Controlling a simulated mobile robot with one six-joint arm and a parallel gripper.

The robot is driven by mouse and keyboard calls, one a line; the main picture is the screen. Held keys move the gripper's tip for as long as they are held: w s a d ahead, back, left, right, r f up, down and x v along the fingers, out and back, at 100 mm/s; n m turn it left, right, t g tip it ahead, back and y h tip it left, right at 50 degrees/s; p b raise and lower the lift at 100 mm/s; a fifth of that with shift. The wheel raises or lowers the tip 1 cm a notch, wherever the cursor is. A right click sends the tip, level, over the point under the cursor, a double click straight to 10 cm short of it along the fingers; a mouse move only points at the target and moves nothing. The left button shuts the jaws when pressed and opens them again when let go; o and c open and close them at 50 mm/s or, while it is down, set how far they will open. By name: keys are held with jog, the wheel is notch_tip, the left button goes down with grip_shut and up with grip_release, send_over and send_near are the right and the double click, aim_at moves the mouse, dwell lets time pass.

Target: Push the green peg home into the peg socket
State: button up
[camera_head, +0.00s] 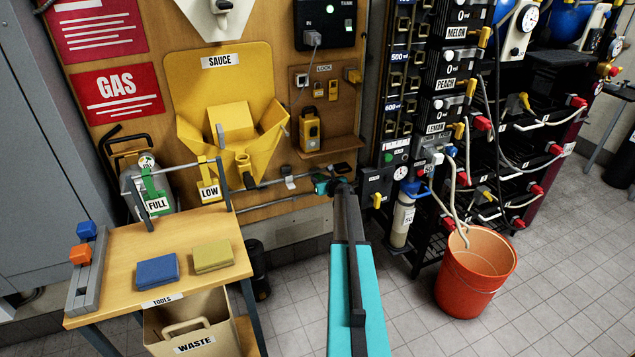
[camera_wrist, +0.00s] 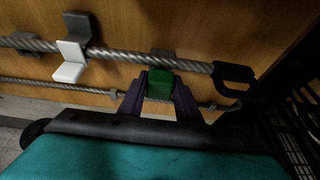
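A green block (camera_wrist: 160,85), which looks like the green peg, shows in the middle of the wrist view. My gripper (camera_wrist: 161,96) has its two dark purple fingers on either side of it, and they look to be against it. In the head view my gripper (camera_head: 328,183) is small, at the end of my teal arm, close to the lower wall panel and the steel cable. The green peg cannot be made out clearly there. The peg socket is not clearly visible in either view; my gripper may hide it.
A steel cable (camera_wrist: 120,56) with a white clip (camera_wrist: 70,62) and a black end loop (camera_wrist: 234,75) runs along the wall just behind my gripper. A grey control box (camera_head: 377,186) and a rack stand to the right. An orange bucket (camera_head: 476,272) stands on the floor.

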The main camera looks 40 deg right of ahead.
jog(key=o, duration=0.4)
jog(key=shift+s, duration=0.1)
jog(key=shift+p+v, duration=0.5)
jog(key=shift+v, duration=3.05)
